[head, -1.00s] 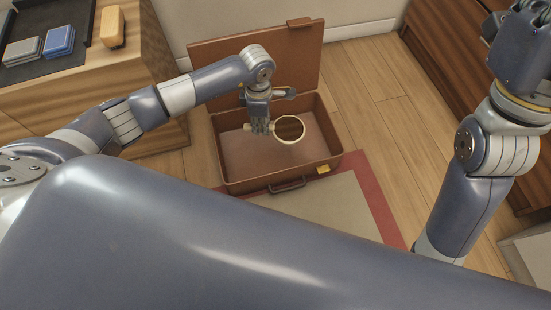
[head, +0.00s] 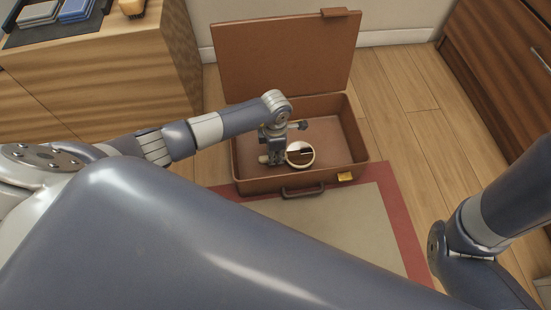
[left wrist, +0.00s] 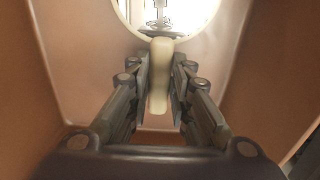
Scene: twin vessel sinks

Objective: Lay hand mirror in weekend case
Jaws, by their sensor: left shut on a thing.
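The weekend case (head: 240,180) is an open brown case on the floor, its lid raised at the back. My left gripper (head: 272,160) is down inside the case, in its left and middle part. It is shut on the pale handle of the hand mirror (head: 300,154), whose round, light-rimmed head points right. In the left wrist view the cream handle (left wrist: 160,75) sits between the two fingers, with the bright round mirror head beyond. I cannot tell whether the mirror touches the case floor. My right gripper is out of the head view; only part of my right arm shows.
A red-bordered mat (head: 395,215) lies in front of the case. A wooden cabinet (head: 110,75) with a dark tray, blue and grey items and a yellow object stands at left. Dark wooden drawers (head: 515,70) stand at right. Wooden floor between is clear.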

